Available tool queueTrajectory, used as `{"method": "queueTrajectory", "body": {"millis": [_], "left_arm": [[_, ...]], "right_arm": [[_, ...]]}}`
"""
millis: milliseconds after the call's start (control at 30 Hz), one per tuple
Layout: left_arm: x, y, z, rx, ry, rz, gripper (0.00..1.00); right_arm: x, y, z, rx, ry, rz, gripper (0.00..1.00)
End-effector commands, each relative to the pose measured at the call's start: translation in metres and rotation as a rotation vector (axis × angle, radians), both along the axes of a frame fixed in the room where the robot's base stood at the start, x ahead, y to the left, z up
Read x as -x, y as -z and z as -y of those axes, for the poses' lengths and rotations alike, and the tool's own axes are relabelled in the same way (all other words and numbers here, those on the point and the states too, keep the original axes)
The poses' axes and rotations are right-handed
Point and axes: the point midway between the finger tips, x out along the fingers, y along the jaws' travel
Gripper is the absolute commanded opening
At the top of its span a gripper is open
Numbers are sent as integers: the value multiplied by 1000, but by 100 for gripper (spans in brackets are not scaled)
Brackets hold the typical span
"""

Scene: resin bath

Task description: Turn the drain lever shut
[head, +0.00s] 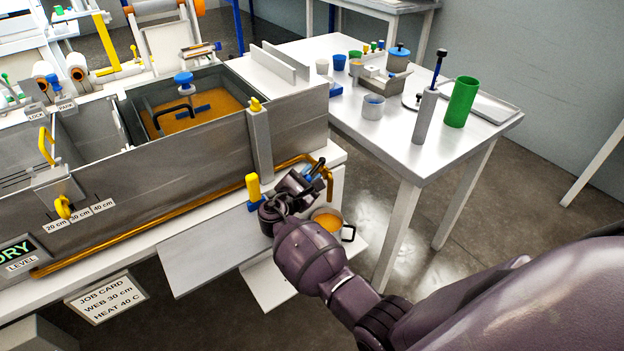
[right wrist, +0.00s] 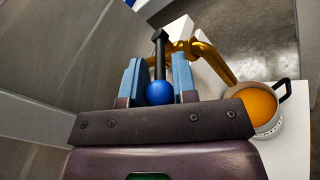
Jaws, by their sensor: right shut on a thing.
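My right gripper (head: 312,170) reaches in low at the front right corner of the resin bath (head: 185,150). In the right wrist view its two blue fingers (right wrist: 158,82) stand on either side of the drain lever's blue ball knob (right wrist: 160,93) and are shut on it. The lever's dark stem (right wrist: 159,55) runs from the knob toward the orange-yellow drain pipe (right wrist: 205,55). In the head view the gripper and wrist hide most of the lever; the pipe (head: 150,217) runs along the bath's front. My left gripper is not in view.
A pot of orange liquid (head: 328,222) stands on a low shelf below the pipe end, close to my wrist; it also shows in the right wrist view (right wrist: 260,104). A yellow handle (head: 253,188) stands just left of the gripper. A white table (head: 320,60) with cups stands behind.

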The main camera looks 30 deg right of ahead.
Motion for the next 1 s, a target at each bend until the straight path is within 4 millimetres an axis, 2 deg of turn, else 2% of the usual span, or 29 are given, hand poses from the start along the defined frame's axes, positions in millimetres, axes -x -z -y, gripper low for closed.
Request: {"method": "queueTrajectory", "body": {"millis": [200,600,633,700,1000], "left_arm": [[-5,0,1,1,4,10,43],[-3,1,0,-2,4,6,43],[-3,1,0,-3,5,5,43],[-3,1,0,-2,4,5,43],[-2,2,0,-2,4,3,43]], "right_arm": [[-2,2,-2,-2,37,-3,0],[-3,1,-2,-1,44,-2,0],[-3,1,-2,-1,44,-2,27],[-3,1,-2,-1,44,-2,37],[-2,0,-3,0,43,0,37]]}}
